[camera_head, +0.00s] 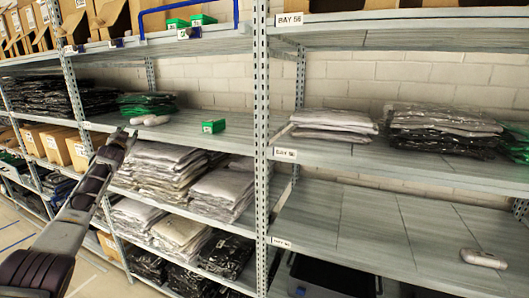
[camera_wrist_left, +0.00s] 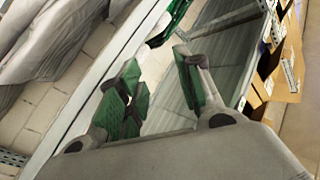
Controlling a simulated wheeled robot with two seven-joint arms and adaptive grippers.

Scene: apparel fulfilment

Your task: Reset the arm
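My left arm comes in from the lower left in the head view. Its gripper (camera_head: 124,138) is raised in front of the shelving, by the left bay's middle shelf. In the left wrist view the two fingers of the left gripper (camera_wrist_left: 157,64) stand apart with green pads, and nothing is seen held between them. My right arm and gripper are not in view.
A metal rack upright (camera_head: 261,130) divides the bays. Folded bagged garments (camera_head: 158,168) fill the shelf below. The right lower shelf (camera_head: 380,225) is mostly bare.

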